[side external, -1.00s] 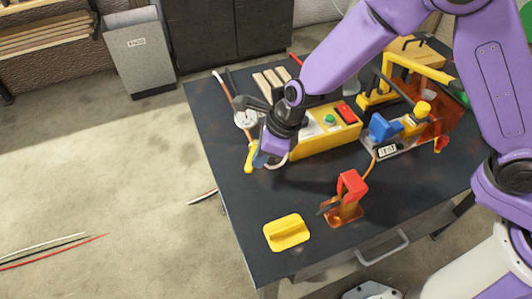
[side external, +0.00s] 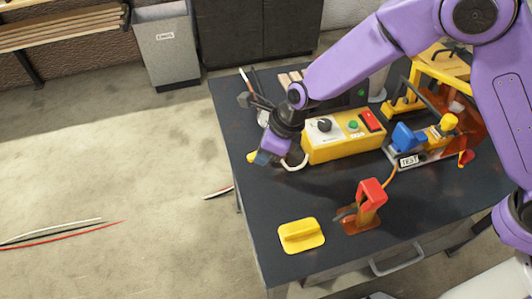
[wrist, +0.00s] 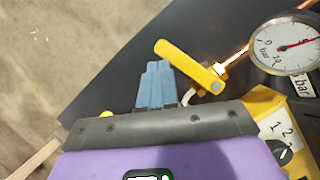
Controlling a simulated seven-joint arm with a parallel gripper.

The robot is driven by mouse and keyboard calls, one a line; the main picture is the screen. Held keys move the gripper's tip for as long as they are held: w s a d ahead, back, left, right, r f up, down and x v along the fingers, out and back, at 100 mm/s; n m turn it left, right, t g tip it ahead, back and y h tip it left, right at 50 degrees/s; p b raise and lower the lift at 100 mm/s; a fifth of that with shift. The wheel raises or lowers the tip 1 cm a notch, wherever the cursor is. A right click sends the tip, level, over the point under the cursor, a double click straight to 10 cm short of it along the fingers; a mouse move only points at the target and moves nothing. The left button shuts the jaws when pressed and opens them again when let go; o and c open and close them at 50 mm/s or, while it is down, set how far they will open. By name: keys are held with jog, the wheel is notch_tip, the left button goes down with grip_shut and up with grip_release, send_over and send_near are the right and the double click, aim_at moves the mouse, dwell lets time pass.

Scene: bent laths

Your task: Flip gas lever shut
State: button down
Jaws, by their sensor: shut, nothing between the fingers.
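The gas lever is a yellow handle (wrist: 188,64) on a copper pipe (wrist: 236,58) in the wrist view. It slants up-left from its pivot, roughly crosswise to the pipe. In the side view only a small yellow bit of it (side external: 252,157) shows left of my gripper; the rest is hidden. My gripper (side external: 262,158) is low over the table's left edge. Its blue fingers (wrist: 156,84) are shut and empty, with their tips just beside the lever's free end. I cannot tell whether they touch. A round pressure gauge (wrist: 285,45) sits on the pipe.
A yellow control box (side external: 345,144) with a black knob stands right of my gripper.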

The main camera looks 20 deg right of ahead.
jog(key=shift+w+d, duration=0.1)
jog(key=shift+d, duration=0.05)
jog(key=shift+w+d, duration=0.35)
jog(key=shift+d, duration=0.25)
jog(key=shift+s, duration=0.15)
jog(key=shift+s+d, duration=0.1)
jog(key=shift+s, duration=0.2)
jog(key=s, duration=0.3)
jog(key=shift+d, duration=0.35)
jog(key=s+r, duration=0.3)
jog(key=r, duration=0.6)
jog(key=shift+s+d+r, duration=0.15)
jog(key=shift+s+d, duration=0.2)
jog(key=shift+d, duration=0.05)
